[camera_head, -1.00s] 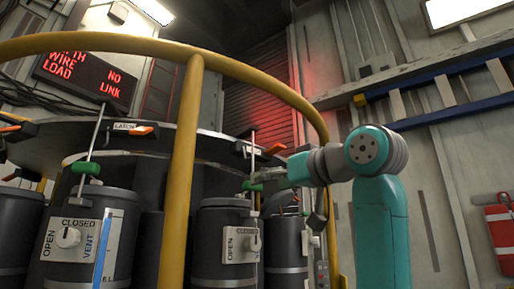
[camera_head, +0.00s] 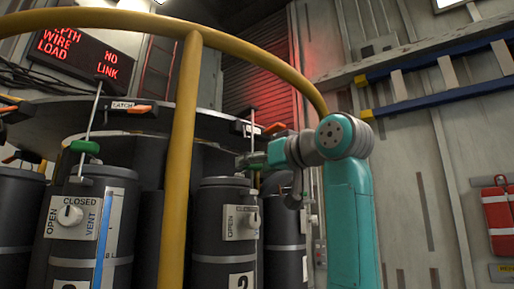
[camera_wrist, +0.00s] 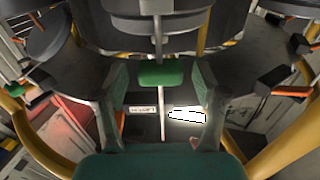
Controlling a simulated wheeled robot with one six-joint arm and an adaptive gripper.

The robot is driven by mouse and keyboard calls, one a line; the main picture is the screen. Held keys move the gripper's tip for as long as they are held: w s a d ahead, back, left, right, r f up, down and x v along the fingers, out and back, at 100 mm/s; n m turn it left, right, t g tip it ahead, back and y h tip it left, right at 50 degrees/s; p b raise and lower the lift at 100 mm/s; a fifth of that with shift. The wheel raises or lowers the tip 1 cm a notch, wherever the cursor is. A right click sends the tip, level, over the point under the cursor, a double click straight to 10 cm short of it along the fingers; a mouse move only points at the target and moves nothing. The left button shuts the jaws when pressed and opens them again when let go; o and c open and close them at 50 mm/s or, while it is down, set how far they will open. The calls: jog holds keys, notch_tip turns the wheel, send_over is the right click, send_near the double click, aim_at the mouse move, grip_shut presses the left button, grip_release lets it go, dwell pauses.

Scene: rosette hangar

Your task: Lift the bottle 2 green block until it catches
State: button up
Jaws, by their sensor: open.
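Bottle 2 (camera_head: 228,215) is a dark grey cylinder with a white label, a knob and a number 2 low on its front. A thin upright rod rises beside its top and carries the green block (camera_wrist: 165,73). My gripper (camera_wrist: 162,88) is open, with one finger on each side of the block in the wrist view. Gaps show between the block and both fingers. In the head view my gripper (camera_head: 258,160) is at the rod, just above the bottle's top, and partly hides the block there.
Another bottle (camera_head: 95,220) with its own green block (camera_head: 84,147) stands left. A yellow rail (camera_head: 182,150) curves in front and overhead. A dark round rim with orange-tipped latches (camera_head: 140,108) lies behind. A red sign (camera_head: 85,55) reads "NO LINK".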

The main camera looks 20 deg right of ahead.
grip_shut()
notch_tip(320, 180, up, 9)
jog(key=shift+r, duration=0.15)
grip_release()
dwell(1.9)
jog(key=v, duration=0.9)
dwell(0.8)
dwell(0.5)
